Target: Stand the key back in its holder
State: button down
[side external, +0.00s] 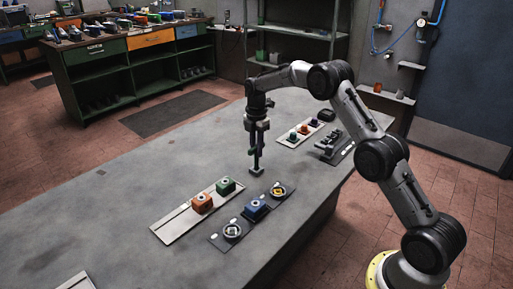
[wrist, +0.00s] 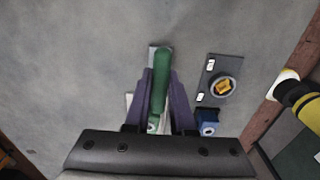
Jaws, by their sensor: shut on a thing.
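In the wrist view, my gripper (wrist: 162,84) has its two purple fingers shut on a green-handled piece, which I take to be the key (wrist: 163,62). In the side external view, my gripper (side external: 257,143) points down above the table, and the key's dark lower end (side external: 256,170) hangs close to the tabletop; contact is unclear. A green block with a pale ring on top (side external: 225,186) stands on a light tray (side external: 172,228), beside an orange block (side external: 202,203). The key is apart from these, behind and to the right. Which block is the key's holder is unclear.
A dark plate (side external: 218,241) carries a blue block (side external: 255,209) between two round fittings. Another light tray with coloured blocks (side external: 303,131) and a dark rack (side external: 334,146) stand further back. The table's left side is mostly clear.

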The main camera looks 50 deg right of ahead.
jog(key=shift+f, duration=0.3)
jog(key=c, duration=0.7)
grip_release()
notch_tip(320, 180, up, 14)
jog(key=shift+f, duration=0.1)
dwell(0.3)
